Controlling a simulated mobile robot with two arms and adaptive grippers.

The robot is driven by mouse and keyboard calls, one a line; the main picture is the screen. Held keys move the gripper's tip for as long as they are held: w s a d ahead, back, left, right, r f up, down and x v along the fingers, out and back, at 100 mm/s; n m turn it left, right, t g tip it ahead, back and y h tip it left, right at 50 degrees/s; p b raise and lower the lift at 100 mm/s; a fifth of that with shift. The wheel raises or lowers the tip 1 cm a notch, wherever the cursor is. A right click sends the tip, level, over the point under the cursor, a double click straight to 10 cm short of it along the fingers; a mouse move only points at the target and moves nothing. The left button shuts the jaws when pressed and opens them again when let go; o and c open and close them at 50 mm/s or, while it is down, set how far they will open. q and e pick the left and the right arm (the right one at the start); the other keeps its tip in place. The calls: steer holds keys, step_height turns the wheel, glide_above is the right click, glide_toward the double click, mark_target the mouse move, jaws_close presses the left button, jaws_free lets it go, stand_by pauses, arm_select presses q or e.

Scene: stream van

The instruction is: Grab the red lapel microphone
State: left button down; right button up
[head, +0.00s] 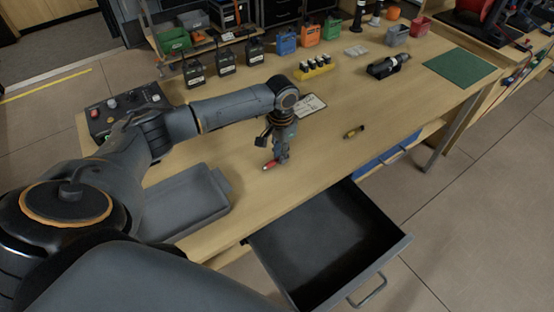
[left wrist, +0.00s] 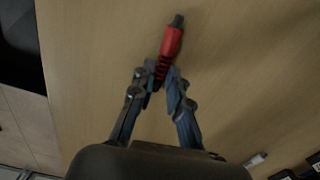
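The red lapel microphone (head: 270,164) is a small red piece with a dark tip, low at the wooden workbench near its front edge. In the left wrist view the red microphone (left wrist: 171,42) points up and slightly right, its ribbed tail between my fingertips. My left gripper (head: 281,158) reaches down from above. In the wrist view the left gripper (left wrist: 161,74) has its fingers drawn in on both sides of the ribbed tail and looks shut on it. Whether the microphone still touches the bench is unclear. My right gripper is not in view.
An open dark drawer (head: 328,240) juts out below the bench front. A grey tray (head: 185,207) lies left of the gripper. A yellow-black screwdriver-like tool (head: 354,132) and a white card (head: 309,105) lie nearby. Radios (head: 225,60) stand behind. Bench right of the gripper is mostly clear.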

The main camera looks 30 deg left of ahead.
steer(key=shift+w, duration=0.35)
arm_select(q)
steer(key=shift+r, duration=0.2)
